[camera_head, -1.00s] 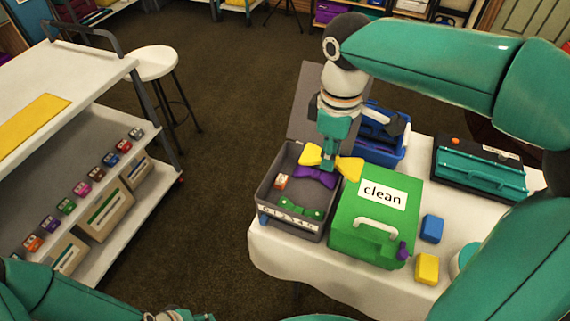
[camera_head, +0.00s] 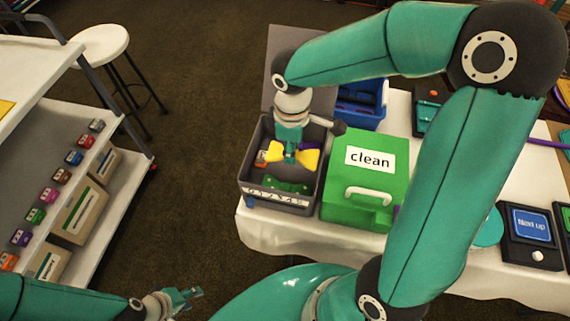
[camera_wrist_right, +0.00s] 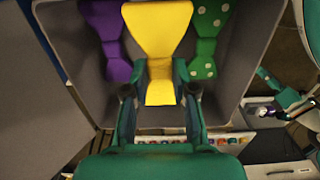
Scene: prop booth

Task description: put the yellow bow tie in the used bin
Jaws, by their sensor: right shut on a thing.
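The yellow bow tie (camera_head: 308,159) is gripped at its middle by my right gripper (camera_head: 289,157), over the inside of the open grey case (camera_head: 245,180). In the right wrist view the yellow bow tie (camera_wrist_right: 157,30) lies between the fingertips, over the case floor. A purple bow tie (camera_head: 308,146) lies behind it and a green bow tie (camera_head: 288,187) in front, both in the case. I cannot tell whether the yellow one touches the floor. My left gripper (camera_head: 180,298) is low at the left, away from the case; its jaw state is unclear. No bin labelled used shows.
A green box labelled clean (camera_head: 360,205) stands right of the case. A blue container (camera_head: 362,110) is behind. A screen device (camera_head: 528,230) is on the right of the white table. A shelf cart (camera_head: 130,170) and stool (camera_head: 100,42) are at left, with floor between.

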